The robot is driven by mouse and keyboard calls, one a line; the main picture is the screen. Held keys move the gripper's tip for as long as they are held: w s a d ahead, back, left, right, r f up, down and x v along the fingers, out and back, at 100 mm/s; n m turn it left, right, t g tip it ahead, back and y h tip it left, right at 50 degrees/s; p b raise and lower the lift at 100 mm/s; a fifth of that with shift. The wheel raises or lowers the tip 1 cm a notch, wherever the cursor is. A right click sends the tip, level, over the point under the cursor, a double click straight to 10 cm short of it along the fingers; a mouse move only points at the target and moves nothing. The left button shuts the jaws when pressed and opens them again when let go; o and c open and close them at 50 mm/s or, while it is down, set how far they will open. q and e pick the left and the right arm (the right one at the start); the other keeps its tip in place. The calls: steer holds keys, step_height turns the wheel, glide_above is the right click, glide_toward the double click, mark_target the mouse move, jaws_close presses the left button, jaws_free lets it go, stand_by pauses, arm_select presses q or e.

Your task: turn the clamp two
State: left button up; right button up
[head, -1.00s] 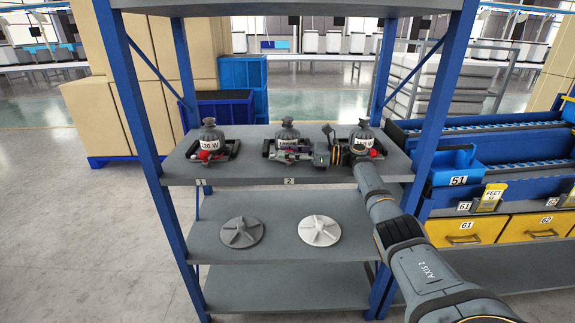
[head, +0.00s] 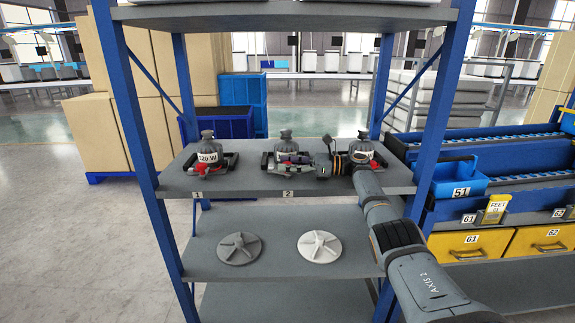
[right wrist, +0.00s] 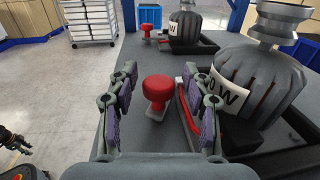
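Clamp two is the middle unit (head: 286,141) on the upper shelf, a dark ribbed body with a white label, in a dark tray. It also shows large at right in the right wrist view (right wrist: 262,88). Its red knob (right wrist: 158,88) and a red bar (right wrist: 187,108) show there. My right gripper (head: 297,160) reaches across the shelf from the right, in front of the middle unit. In the right wrist view its fingers (right wrist: 160,85) are apart, with the red knob between them in the picture; I see no contact. A small dark part of mine, perhaps the left gripper (right wrist: 20,142), shows at lower left.
Similar units stand left (head: 208,153) and right (head: 361,153); my right arm partly covers the right one. The lower shelf holds a dark disc (head: 240,247) and a white disc (head: 319,246). Blue posts (head: 130,150) flank the shelf. Blue bins (head: 457,178) stand at right.

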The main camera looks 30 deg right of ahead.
step_height(320, 180, up, 10)
steer(key=shift+f, duration=0.1)
stand_by(0.5)
